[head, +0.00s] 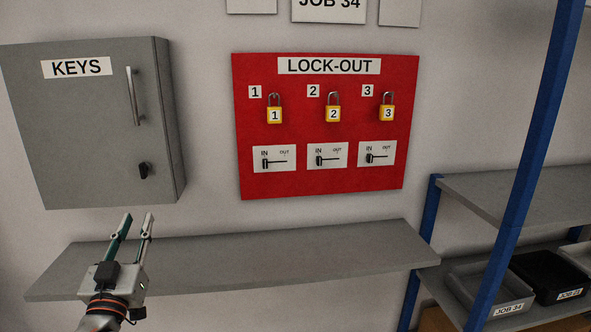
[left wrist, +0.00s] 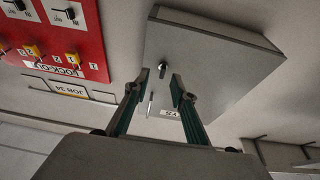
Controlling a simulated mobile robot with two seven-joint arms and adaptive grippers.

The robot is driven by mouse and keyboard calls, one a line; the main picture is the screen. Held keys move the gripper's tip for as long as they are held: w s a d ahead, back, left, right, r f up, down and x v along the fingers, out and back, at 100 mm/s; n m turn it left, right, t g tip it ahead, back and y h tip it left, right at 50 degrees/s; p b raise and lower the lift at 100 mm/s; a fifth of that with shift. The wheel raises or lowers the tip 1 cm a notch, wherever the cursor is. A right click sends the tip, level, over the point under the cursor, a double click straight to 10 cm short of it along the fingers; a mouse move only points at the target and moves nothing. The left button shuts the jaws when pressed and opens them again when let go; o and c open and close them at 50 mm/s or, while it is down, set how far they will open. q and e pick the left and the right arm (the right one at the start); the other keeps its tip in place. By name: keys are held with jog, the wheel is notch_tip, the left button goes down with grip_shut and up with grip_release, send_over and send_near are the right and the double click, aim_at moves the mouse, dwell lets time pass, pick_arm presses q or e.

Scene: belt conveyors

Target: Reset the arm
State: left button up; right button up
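My left gripper (head: 139,217) is in the lower left of the head view, in front of the grey shelf and below the key cabinet. Its two fingers point up and stand apart, with nothing between them. In the left wrist view my left gripper (left wrist: 160,76) also shows open and empty, with the cabinet beyond its fingertips. My right gripper is in neither view.
The closed grey KEYS cabinet (head: 85,110) hangs on the wall. The red LOCK-OUT board (head: 215,180) holds three yellow padlocks and three switches. A bare grey wall shelf (head: 290,260) runs below. A blue-posted rack (head: 530,140) with trays stands at right.

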pick_arm(q)
jog(key=s+d+f+m+g+h, duration=0.1)
jog(key=s+d+f+g, duration=0.15)
jog(key=f, duration=0.65)
jog(key=s+d+f+m+g+h, duration=0.15)
jog(key=d+f, duration=0.25)
jog(key=f, duration=0.5)
jog(key=s+d+f+m+g+h, duration=0.1)
jog(key=s+d+f+m+h, duration=0.15)
jog(key=f, duration=0.65)
jog(key=s+d+f+g, duration=0.3)
jog(key=s+d+f, duration=0.1)
jog(key=s+f, duration=0.5)
jog(key=s+d+f+m+g+h, duration=0.1)
jog(key=s+d+f+g, duration=0.2)
jog(key=s+f, duration=0.5)
notch_tip(320, 180, down, 3)
jog(key=shift+s+d+f+h, duration=0.2)
jog(key=shift+s+d+h, duration=0.15)
jog(key=shift+d, duration=0.25)
